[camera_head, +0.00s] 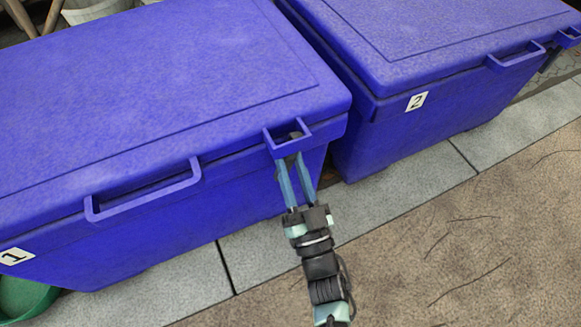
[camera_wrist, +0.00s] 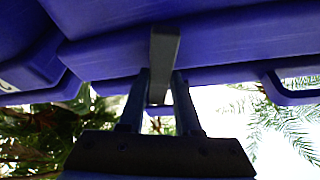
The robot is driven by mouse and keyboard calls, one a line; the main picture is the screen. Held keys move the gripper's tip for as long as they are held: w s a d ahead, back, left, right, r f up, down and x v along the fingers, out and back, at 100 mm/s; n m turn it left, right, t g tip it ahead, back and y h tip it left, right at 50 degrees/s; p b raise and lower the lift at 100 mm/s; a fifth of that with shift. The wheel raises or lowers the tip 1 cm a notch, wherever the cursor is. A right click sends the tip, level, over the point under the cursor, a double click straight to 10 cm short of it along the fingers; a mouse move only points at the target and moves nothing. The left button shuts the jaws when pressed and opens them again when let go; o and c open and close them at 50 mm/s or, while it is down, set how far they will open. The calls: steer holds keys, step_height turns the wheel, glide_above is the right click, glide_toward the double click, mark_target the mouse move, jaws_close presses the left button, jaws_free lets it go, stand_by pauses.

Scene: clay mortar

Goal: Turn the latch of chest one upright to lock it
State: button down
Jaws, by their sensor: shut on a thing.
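Chest one (camera_head: 130,95) is a blue lidded box on the left in the head view, with a white "1" label (camera_head: 15,256) on its front. A blue bracket (camera_head: 270,146) juts from the lid's front edge near the right corner. My gripper (camera_head: 294,160) reaches up to this bracket from below. In the wrist view the latch (camera_wrist: 164,60) is a dark grey bar running up and down the picture across the blue edge. My gripper (camera_wrist: 160,95) is shut on its lower end. In the head view the fingers and bracket largely hide the latch.
Chest two (camera_head: 430,45), also blue, stands close on the right with a "2" label (camera_head: 417,101). A blue handle loop (camera_head: 145,192) projects from chest one's front. A green round object (camera_head: 25,298) is at lower left. Paving (camera_head: 175,285) and brown ground (camera_head: 450,240) in front are clear.

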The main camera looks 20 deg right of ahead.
steer(key=shift+n+y, duration=1.4)
steer(key=shift+n, duration=1.4)
steer(key=c, duration=0.6)
jaws_free()
steer(key=p+v, duration=0.3)
steer(key=v, duration=1)
steer(key=shift+f, duration=0.15)
steer(key=shift+w+d, duration=0.1)
